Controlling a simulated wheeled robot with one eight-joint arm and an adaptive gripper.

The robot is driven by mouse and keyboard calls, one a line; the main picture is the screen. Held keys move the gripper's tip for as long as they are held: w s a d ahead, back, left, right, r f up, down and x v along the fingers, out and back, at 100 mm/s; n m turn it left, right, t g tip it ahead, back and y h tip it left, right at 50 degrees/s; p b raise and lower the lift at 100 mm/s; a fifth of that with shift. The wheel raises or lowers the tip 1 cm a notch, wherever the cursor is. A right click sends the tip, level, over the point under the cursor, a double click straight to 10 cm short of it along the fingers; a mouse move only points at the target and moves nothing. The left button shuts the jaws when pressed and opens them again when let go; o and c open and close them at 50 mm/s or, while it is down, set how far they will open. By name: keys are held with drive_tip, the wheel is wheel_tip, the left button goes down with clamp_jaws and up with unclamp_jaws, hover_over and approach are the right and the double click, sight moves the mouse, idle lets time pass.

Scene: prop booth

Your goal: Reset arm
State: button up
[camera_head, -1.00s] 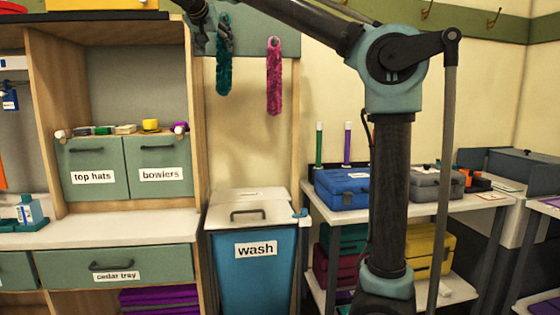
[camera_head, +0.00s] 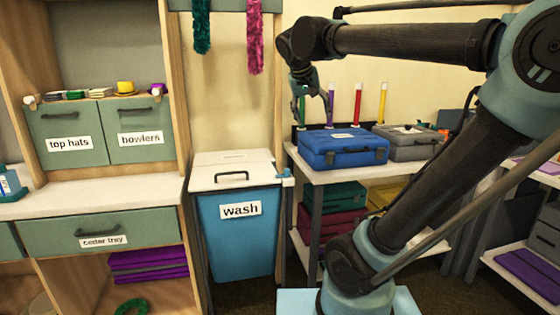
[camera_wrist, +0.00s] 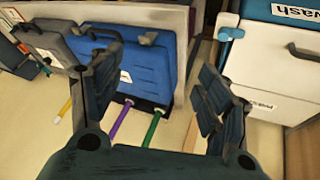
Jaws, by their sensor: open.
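My gripper (camera_head: 313,106) is at the end of my raised, bent arm, pointing down. In the head view it shows in front of the coloured sticks, above the left end of the blue case (camera_head: 345,150). In the wrist view my gripper (camera_wrist: 155,75) has its two fingers spread wide with nothing between them. That view is turned over, with the blue case (camera_wrist: 140,70) beyond the fingers. I see no contact with the case.
A wash bin (camera_head: 238,232) stands left of the shelf (camera_head: 335,176). A grey case (camera_head: 405,142) sits right of the blue one. Green, purple, red and yellow sticks (camera_head: 357,103) stand behind. Two fluffy strips (camera_head: 254,40) hang above the bin. A cabinet (camera_head: 90,218) is at left.

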drive_tip(key=s+d+f+g+y, duration=0.1)
drive_tip(key=s+d+f, duration=0.1)
drive_tip(key=s+f, duration=0.4)
drive_tip(key=s+d+f+g+y, duration=0.1)
drive_tip(key=s+d+f, duration=0.2)
drive_tip(key=s+f, duration=0.4)
drive_tip(key=s+d+f+g+y, duration=0.1)
drive_tip(key=s+d+f, duration=0.2)
drive_tip(key=f, duration=1.5)
drive_tip(key=s, duration=0.4)
drive_tip(key=shift+d+f+n, duration=0.25)
drive_tip(key=shift+n, duration=0.05)
drive_tip(key=shift+w+f, duration=0.2)
drive_tip(key=shift+w, duration=0.2)
